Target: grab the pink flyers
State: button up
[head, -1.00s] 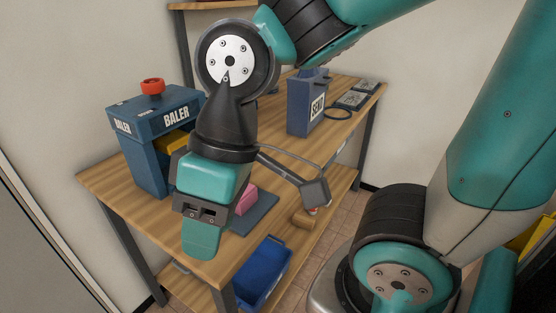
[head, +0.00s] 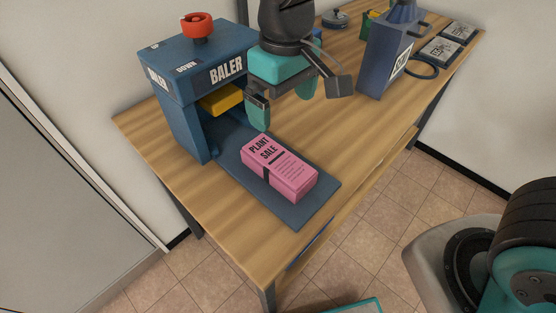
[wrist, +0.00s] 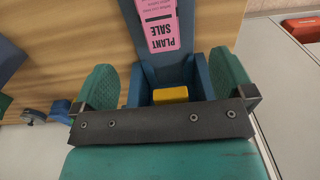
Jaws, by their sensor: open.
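The pink flyers (head: 281,169) are a stack headed "PLANT SALE", with a dark band around it. They lie on the flat blue-grey base plate (head: 308,208) of the baler, partly in front of its opening. My gripper (head: 283,108) is open and empty, above and behind the flyers near the baler's right side. In the wrist view the flyers (wrist: 160,27) show at the top, between and beyond the two teal fingers (wrist: 165,85). Their far end is cut off by the frame.
The blue baler (head: 177,105) has a red knob (head: 198,26) on top and a yellow block (head: 222,99) inside. A dark blue canister (head: 391,55), a ring (head: 422,67) and framed plates (head: 441,50) stand at the table's right. Bare wood lies around the base plate.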

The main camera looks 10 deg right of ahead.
aim_at(278, 159)
jog(key=f, duration=1.2)
jog(key=shift+w+a+f+p, duration=0.3)
jog(key=shift+w, duration=0.05)
jog(key=shift+w+f+p, duration=0.15)
jog(key=shift+f+p, duration=0.1)
jog(key=shift+f, duration=1.05)
jog(key=shift+w+f+p, duration=0.1)
jog(key=shift+f+p, duration=0.15)
jog(key=shift+f, duration=1.05)
jog(key=c, duration=1.2)
jog(key=shift+r, duration=0.1)
